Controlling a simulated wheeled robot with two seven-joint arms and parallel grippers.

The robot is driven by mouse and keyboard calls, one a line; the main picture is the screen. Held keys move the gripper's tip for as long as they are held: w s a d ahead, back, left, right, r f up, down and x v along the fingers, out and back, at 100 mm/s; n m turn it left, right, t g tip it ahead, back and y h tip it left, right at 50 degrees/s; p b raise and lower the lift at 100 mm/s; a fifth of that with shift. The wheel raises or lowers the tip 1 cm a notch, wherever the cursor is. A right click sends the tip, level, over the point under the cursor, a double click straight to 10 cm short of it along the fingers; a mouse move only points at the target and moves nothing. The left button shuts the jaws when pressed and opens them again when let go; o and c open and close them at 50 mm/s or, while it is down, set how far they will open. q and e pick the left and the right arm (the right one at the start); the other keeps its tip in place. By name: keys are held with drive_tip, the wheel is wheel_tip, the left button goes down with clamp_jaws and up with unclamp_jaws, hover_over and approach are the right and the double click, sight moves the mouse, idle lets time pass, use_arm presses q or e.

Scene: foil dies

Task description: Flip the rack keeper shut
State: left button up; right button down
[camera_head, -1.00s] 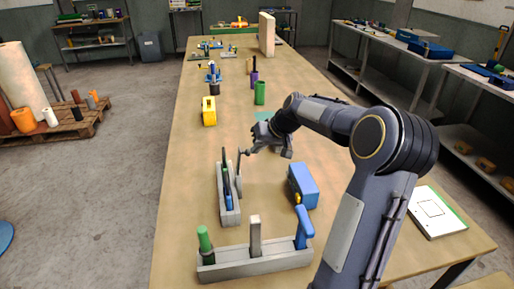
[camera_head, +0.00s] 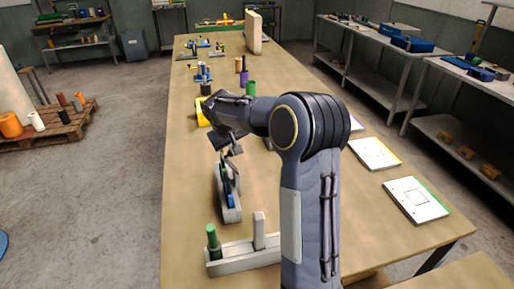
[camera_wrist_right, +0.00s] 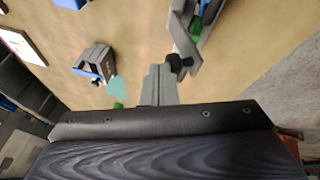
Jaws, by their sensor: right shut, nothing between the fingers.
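A narrow grey rack (camera_head: 237,214) stands on the table, with green and blue tools (camera_head: 229,196) in it. My right gripper (camera_head: 232,150) is over its far end in the head view, shut and empty. In the right wrist view the shut grey fingers (camera_wrist_right: 160,85) are beside the rack end, close to a dark knob (camera_wrist_right: 180,62). A grey piece of the rack (camera_wrist_right: 187,50) shows by this knob; I cannot tell for sure whether it is the keeper or whether the fingers touch it. My left gripper is not in view.
A second grey rack (camera_head: 243,257) with a green handle (camera_head: 213,240) and a pale block (camera_head: 259,230) stands nearer. My right arm hides the table right of the racks. White boards (camera_head: 418,200) lie along the right edge. A yellow object (camera_head: 201,112) stands beyond the gripper.

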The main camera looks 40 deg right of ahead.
drive_tip(key=w+a+f+n+g+h+b, duration=0.2)
drive_tip(key=w+a+f+g+h+b, duration=0.1)
drive_tip(key=a+h, duration=0.5)
wheel_tip(320, 180, down, 4)
drive_tip(key=shift+w+a+r+g+h+b, duration=0.2)
drive_tip(key=shift+w+g+h+b, duration=0.25)
drive_tip(key=shift+w+b, duration=0.55)
drive_tip(key=shift+s+a+f, duration=0.1)
drive_tip(key=shift+s+f, duration=0.05)
drive_tip(key=shift+s, duration=0.05)
drive_tip(key=a+r, duration=0.7)
drive_tip(key=a, duration=0.2)
drive_tip(key=shift+w+a+r, duration=0.2)
drive_tip(key=shift+w+r, duration=0.15)
drive_tip(key=shift+r, duration=0.05)
